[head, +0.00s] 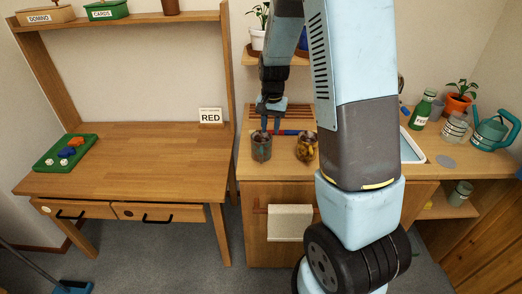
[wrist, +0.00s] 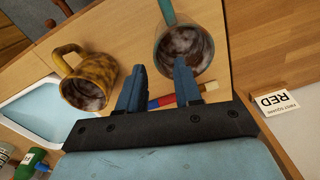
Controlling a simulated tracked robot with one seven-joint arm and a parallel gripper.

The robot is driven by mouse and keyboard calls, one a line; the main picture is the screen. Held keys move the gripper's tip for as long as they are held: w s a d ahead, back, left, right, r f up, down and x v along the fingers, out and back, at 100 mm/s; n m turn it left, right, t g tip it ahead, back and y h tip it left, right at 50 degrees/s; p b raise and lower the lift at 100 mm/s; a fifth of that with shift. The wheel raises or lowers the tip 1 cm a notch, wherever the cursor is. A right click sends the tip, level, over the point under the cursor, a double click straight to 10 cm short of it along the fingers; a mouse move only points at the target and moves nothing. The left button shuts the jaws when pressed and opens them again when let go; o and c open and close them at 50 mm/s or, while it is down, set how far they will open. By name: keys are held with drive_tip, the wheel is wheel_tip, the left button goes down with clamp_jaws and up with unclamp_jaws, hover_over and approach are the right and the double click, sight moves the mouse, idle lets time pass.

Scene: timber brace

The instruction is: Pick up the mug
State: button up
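Two mugs stand upright on the counter. The grey mug with a teal rim and handle (head: 261,149) is on the left in the head view. In the wrist view this grey mug (wrist: 190,47) is ahead of the fingertips, its handle pointing away at the top. The mottled yellow-brown mug (head: 306,150) stands to its right. In the wrist view the yellow mug (wrist: 88,84) is left of the fingers, handle at upper left. My gripper (head: 271,124) is above and close to the grey mug. Its fingers (wrist: 160,68) are apart with nothing gripped; I cannot tell whether the right one touches the rim.
A red and blue bar (head: 290,132) lies on the counter behind the mugs. A sink (head: 411,148) is to the right. A green bottle (head: 423,110) and watering can (head: 490,132) stand farther right. A "RED" card (head: 210,115) stands on the left desk, which is mostly clear.

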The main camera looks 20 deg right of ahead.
sight(271, 148)
wheel_tip(271, 148, down, 10)
drive_tip(key=shift+s+r, duration=0.15)
idle(0.5)
clamp_jaws()
idle(0.4)
